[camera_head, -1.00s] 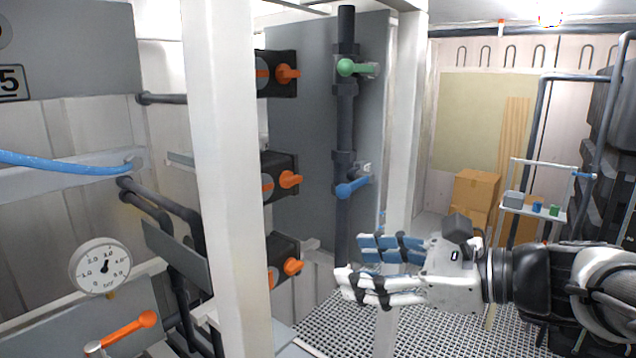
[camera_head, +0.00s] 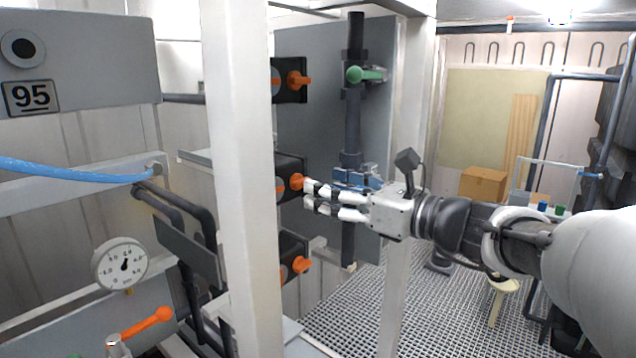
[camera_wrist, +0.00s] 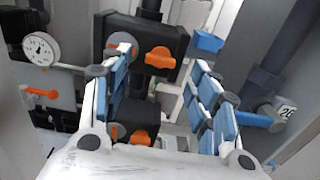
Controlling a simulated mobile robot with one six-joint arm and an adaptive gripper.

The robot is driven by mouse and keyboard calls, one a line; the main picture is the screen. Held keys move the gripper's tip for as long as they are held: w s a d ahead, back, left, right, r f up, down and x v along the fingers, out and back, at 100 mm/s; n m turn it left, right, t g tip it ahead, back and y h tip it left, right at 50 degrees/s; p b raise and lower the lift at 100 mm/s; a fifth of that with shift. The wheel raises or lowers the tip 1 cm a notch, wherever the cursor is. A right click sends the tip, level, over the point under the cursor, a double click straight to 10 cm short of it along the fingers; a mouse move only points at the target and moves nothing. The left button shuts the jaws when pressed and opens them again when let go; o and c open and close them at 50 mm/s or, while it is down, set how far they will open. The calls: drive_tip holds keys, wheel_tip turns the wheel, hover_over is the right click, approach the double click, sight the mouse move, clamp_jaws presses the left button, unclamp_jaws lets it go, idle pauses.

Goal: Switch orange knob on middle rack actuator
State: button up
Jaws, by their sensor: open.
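The middle rack actuator (camera_head: 289,163) is a dark box with an orange knob (camera_head: 297,182), partly behind the white post and my fingertips in the head view. My gripper (camera_head: 322,185) is open and level with this knob, just to its right. In the wrist view, an actuator (camera_wrist: 114,38) with an orange knob (camera_wrist: 160,59), apparently the middle one, shows beyond my spread fingers. That knob lies between the fingertip lines, and no contact is visible. Another orange knob (camera_wrist: 140,137) shows lower down between the fingers.
The upper orange knob (camera_head: 299,81) and lower orange knob (camera_head: 301,265) are on the same rack. A white post (camera_head: 243,200) stands left of the actuators. A dark pipe with a green handle (camera_head: 367,74) runs behind my gripper. A pressure gauge (camera_head: 121,263) is at left.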

sight(300, 183)
drive_tip(key=x, duration=0.5)
drive_tip(key=shift+d, duration=0.1)
drive_tip(key=c, duration=1.1)
